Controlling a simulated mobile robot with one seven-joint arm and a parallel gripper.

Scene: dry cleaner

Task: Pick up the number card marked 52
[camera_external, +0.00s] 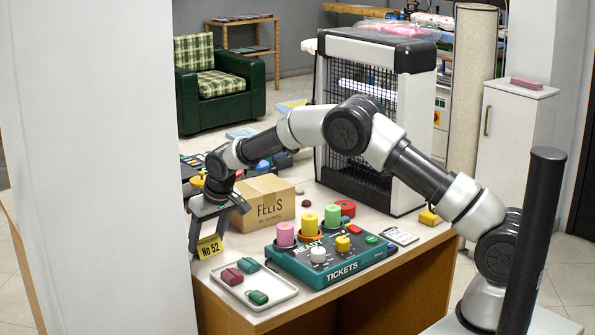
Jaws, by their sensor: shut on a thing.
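The number card (210,246) is a yellow card reading "No 52". It hangs upright at the lower end of my gripper (208,236), above the left part of the counter (225,311). My gripper points down and is shut on the card. The exact contact of the fingers on the card is too small to see. I cannot tell whether the card's lower edge touches the counter.
A cardboard box marked FELTS (268,203) stands close behind my gripper. A teal tickets tray (335,268) with coloured spools is to the right. A white tray (285,290) with small red and green items lies in front. A wall (95,170) is at left.

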